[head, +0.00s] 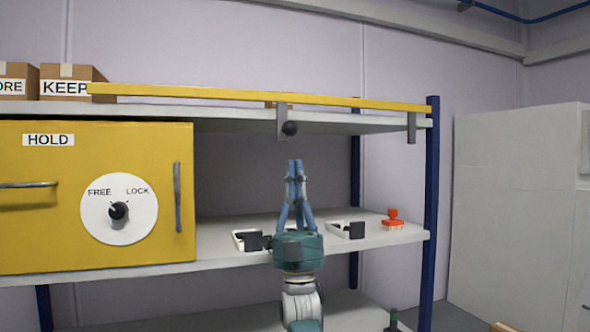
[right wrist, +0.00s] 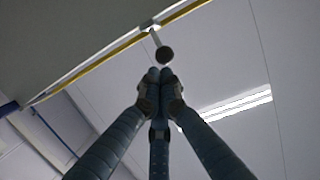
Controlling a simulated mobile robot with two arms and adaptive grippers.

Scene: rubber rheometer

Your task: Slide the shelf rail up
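The yellow shelf rail (head: 215,94) runs along the front of the upper shelf, with grey brackets hanging from it. A round dark knob (head: 289,128) sits on the middle bracket (head: 283,118). My right gripper (head: 295,163) points up just below the knob, its blue fingers drawn together with nothing seen between them. In the right wrist view the fingertips (right wrist: 159,73) meet just below the dark knob (right wrist: 164,54), and the yellow rail (right wrist: 110,52) runs behind it. I cannot tell whether they touch the knob. My left gripper is not in view.
A yellow cabinet (head: 60,235) marked HOLD, with a FREE/LOCK dial (head: 118,211), fills the left. The middle shelf (head: 215,229) holds small white trays (head: 345,230) and a red-orange item (head: 392,219). Boxes (head: 66,82) stand on the upper shelf. A blue post (head: 432,190) stands at right.

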